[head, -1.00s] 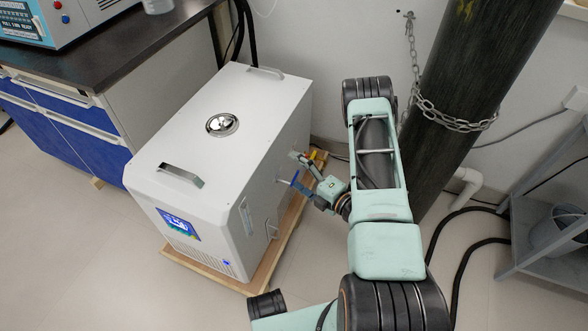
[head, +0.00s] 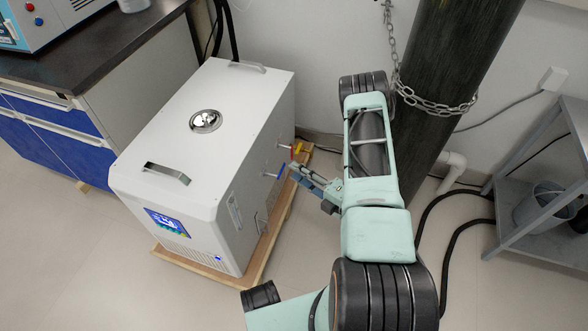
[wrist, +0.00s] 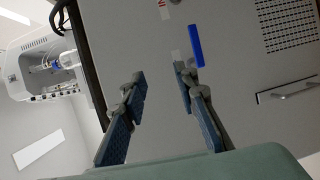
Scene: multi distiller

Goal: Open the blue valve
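The blue valve handle (head: 281,171) is on the right side of the white machine (head: 205,150), near its back. In the wrist view the blue handle (wrist: 196,45) is a short flat bar beside a pale stem, just beyond the tip of the right finger. My gripper (head: 293,170) is close to the handle on its right in the head view. In the wrist view my gripper (wrist: 160,75) has its two blue-padded fingers apart with nothing between them. Whether the right finger touches the handle or its stem, I cannot tell.
A yellow valve handle (head: 298,147) and a red part sit just behind the blue one. The machine stands on a wooden base (head: 262,262). A chained dark cylinder (head: 440,80) stands behind my arm. A grey shelf (head: 540,190) is at the right, with black hoses beside it.

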